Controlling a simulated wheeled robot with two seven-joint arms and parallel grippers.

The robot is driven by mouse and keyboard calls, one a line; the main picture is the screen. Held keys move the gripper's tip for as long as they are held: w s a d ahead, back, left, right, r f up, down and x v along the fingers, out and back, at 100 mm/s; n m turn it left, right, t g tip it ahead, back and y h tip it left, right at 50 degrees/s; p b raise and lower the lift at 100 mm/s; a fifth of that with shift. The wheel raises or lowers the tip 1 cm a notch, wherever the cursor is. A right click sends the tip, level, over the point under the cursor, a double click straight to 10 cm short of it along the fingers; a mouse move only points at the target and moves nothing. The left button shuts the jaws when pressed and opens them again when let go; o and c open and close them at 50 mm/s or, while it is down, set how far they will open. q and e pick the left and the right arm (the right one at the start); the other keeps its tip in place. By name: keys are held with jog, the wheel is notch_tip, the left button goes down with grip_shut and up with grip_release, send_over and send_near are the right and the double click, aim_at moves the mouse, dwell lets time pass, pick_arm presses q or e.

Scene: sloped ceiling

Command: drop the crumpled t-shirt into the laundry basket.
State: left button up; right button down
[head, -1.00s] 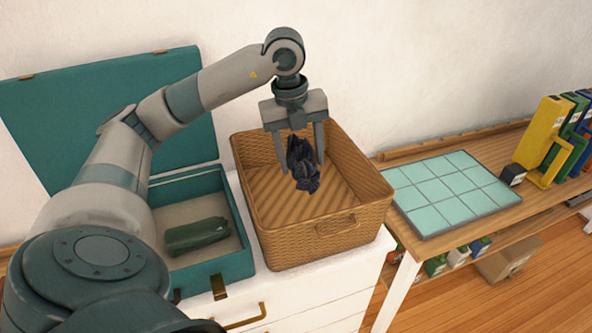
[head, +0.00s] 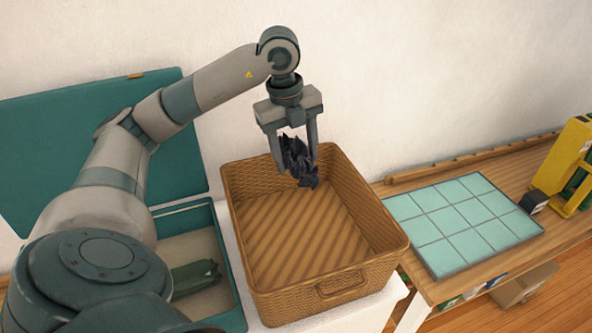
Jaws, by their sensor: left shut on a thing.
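The crumpled t-shirt (head: 298,162) is a dark, blue-black bundle. My left gripper (head: 296,160) is shut on it and points down, with the t-shirt between its fingers and hanging a little below them. The laundry basket (head: 335,287) is brown wicker with a handle hole in its near side. It stands on a white cabinet. In the head view the t-shirt appears over the back part of the basket's opening. I cannot tell exactly how high it is above the rim. The visible basket floor is bare. My right gripper is not in view.
An open teal suitcase (head: 226,260) with a green item (head: 197,275) in it lies left of the basket. A tiled teal panel (head: 462,222) lies on a wooden table to the right, with a small dark box (head: 534,201) and yellow bookend (head: 566,165) beyond.

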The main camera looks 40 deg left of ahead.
pick_arm(q)
jog(key=shift+w+a, duration=0.1)
jog(key=shift+s+d+r, duration=0.3)
jog(key=shift+s+d, duration=0.1)
jog(key=shift+s, duration=0.05)
jog(key=shift+w+a+f+b, duration=0.15)
jog(key=shift+f+b, duration=0.05)
jog(key=shift+f, duration=0.15)
jog(key=shift+w+a+f+b, duration=0.1)
jog(key=shift+f+b, duration=0.1)
jog(key=shift+f, duration=0.15)
notch_tip(320, 180, down, 2)
jog(key=shift+s+d+f+b, duration=0.1)
jog(key=shift+s+d+b, duration=0.05)
jog(key=shift+b, duration=0.75)
notch_tip(320, 180, down, 3)
jog(key=shift+r+b, duration=0.2)
jog(key=shift+b, duration=0.65)
jog(key=o, duration=1.2)
jog(key=shift+o, duration=0.2)
